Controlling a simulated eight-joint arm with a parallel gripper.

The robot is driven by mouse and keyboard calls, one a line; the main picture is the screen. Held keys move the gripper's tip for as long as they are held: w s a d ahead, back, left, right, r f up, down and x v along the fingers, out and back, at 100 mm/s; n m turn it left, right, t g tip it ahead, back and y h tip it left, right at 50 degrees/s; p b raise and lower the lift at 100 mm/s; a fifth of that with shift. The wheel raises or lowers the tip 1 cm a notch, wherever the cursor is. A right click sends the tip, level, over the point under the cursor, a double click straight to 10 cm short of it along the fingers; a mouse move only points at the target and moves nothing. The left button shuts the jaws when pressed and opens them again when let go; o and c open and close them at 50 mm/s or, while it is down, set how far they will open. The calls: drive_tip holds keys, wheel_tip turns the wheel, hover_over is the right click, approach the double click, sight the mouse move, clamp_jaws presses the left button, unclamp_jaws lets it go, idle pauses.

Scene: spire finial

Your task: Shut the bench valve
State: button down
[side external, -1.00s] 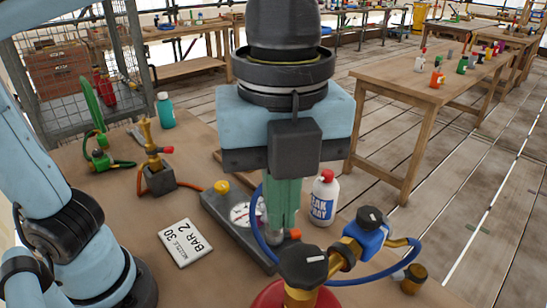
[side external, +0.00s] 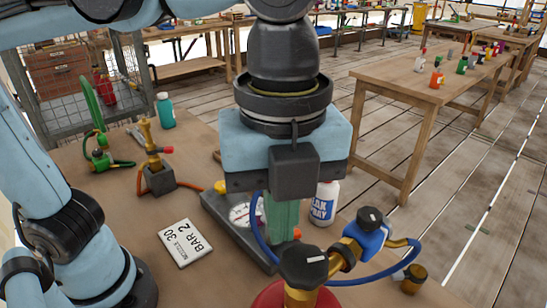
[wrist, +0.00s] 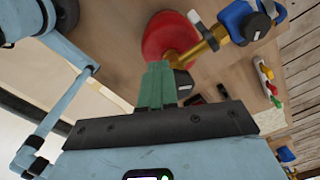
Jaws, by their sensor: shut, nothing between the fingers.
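A black knob with a white mark (side external: 303,265) sits on a brass fitting above a red cylinder (side external: 275,296). A blue regulator body (side external: 366,237) with a second black knob (side external: 370,218) is joined beside it. I cannot tell which knob is the bench valve. My gripper (side external: 281,238) points down with green fingers shut and empty. In the side view its tips are just behind the front knob and partly hidden by it. In the wrist view the green fingers (wrist: 160,68) lie close to the red cylinder (wrist: 168,40) and brass pipe (wrist: 203,47); contact is unclear.
A blue hose curves around the fittings. A card (side external: 182,242), a brass torch (side external: 148,150) and a loose brass cap (side external: 413,278) are on the bench.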

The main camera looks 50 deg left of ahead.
drive_tip(key=shift+w+d+f, duration=0.1)
drive_tip(key=shift+w+f, duration=0.1)
drive_tip(key=shift+f, duration=0.3)
drive_tip(key=shift+w+d, duration=0.3)
drive_tip(key=shift+w, duration=0.45)
drive_tip(key=shift+w+d, duration=0.3)
drive_tip(key=shift+d, duration=0.15)
wheel_tip(320, 180, up, 6)
drive_tip(key=shift+w+a, duration=0.3)
drive_tip(key=shift+w, duration=0.05)
idle(0.4)
